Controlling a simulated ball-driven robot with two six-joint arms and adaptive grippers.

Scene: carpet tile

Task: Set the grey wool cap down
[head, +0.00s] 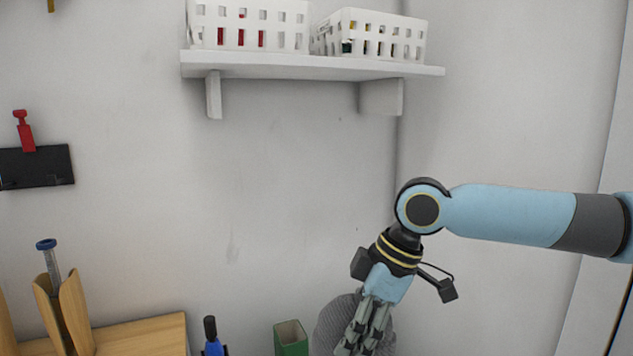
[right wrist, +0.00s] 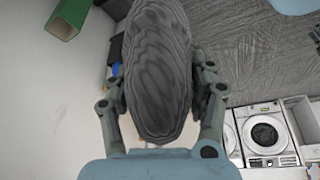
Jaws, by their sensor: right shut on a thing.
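The grey wool cap (right wrist: 158,75) fills the middle of the right wrist view, ribbed and rounded, between the two fingers of my right gripper (right wrist: 160,85). In the head view the cap (head: 331,325) shows at the bottom edge, partly behind the fingers of my right gripper (head: 365,330). My right gripper is shut on the cap and points downward in front of the wall. The lower part of the cap is cut off by the head view's edge. My left gripper is not in view.
A white shelf (head: 310,66) with two white baskets (head: 377,32) is on the wall above. A green open container (head: 291,339) stands just left of the cap. A wooden holder (head: 62,312) is at lower left. A white front-loading machine (right wrist: 267,133) shows in the wrist view.

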